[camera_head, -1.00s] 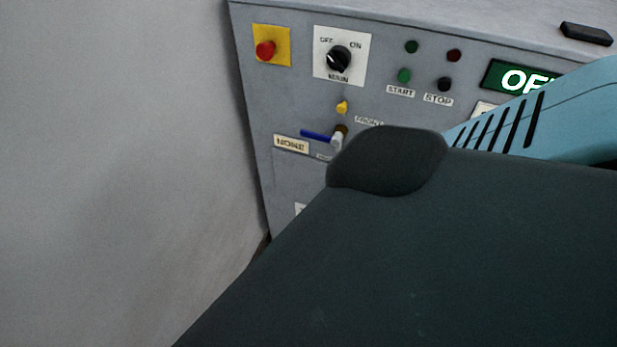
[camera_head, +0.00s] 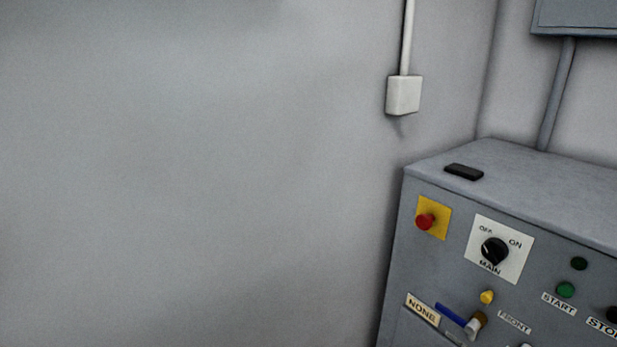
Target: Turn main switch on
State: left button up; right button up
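The main switch (camera_head: 494,251) is a round black knob on a white plate marked OFF, ON and MAIN. It sits on the front of the grey cabinet (camera_head: 400,262) at the lower right. The pale mark on the knob appears to point up and left, toward OFF. Neither of my grippers is in view, and nothing covers the switch.
Left of the switch is a red button (camera_head: 425,221) on a yellow plate. Right of it is the green START button (camera_head: 566,289). A black block (camera_head: 464,172) lies on the cabinet top.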

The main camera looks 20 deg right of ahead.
aim_at(495, 249)
jog(key=z, duration=2.95)
jog(key=k+l, duration=0.3)
jog(key=k, duration=0.2)
jog(key=k+l, duration=0.25)
jog(key=k, duration=0.25)
